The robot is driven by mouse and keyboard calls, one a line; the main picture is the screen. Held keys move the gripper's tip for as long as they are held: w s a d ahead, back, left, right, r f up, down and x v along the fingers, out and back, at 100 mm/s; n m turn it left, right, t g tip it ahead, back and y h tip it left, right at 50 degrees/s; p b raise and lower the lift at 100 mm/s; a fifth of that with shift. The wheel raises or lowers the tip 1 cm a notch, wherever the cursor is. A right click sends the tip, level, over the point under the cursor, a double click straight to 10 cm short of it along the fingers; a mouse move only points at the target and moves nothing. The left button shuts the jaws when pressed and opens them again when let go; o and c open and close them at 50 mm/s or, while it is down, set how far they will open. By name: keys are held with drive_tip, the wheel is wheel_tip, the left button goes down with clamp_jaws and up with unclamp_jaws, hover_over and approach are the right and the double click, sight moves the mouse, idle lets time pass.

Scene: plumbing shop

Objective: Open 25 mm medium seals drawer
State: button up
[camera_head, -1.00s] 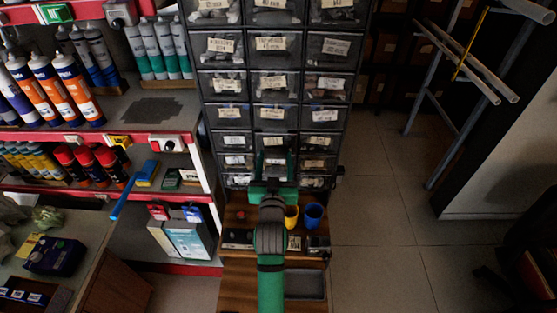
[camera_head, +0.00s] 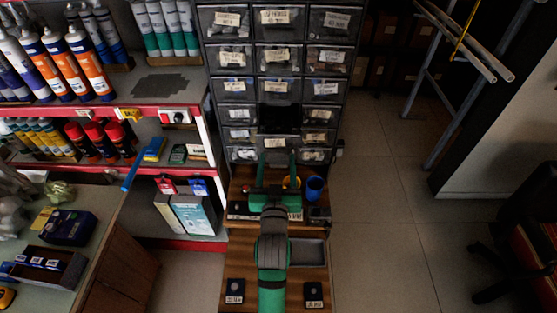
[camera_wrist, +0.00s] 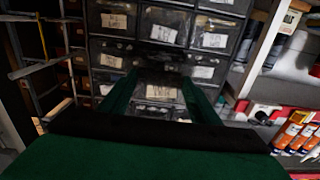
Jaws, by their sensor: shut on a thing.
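A tall dark cabinet (camera_head: 327,57) of small labelled drawers stands ahead. One middle-column drawer (camera_head: 274,143) is pulled out, with a dark gap (camera_head: 280,118) above its front. My gripper (camera_head: 279,156) is at this drawer, its green fingers set wide on either side of the front, shut on it. In the wrist view the fingers (camera_wrist: 160,82) frame the drawer's pale label (camera_wrist: 160,93). The label's writing is too small to read, and the exact contact is hard to see. Neighbouring drawers look shut.
Below the cabinet is a wooden ledge with a blue cup (camera_head: 315,187), a partly hidden yellow cup (camera_head: 291,183) and a dark tray (camera_head: 308,252). Shelves of tubes and cans (camera_head: 63,63) stand at left. Open tiled floor (camera_head: 375,235) lies at right.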

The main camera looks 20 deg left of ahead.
drive_tip(key=o, duration=1.3)
drive_tip(key=shift+a, duration=0.2)
drive_tip(key=shift+o, duration=1.1)
drive_tip(key=shift+w, duration=0.1)
drive_tip(key=shift+w+d, duration=0.1)
drive_tip(key=shift+d, duration=0.05)
drive_tip(key=v, duration=1)
drive_tip(key=shift+s, duration=0.45)
drive_tip(key=shift+d, duration=0.1)
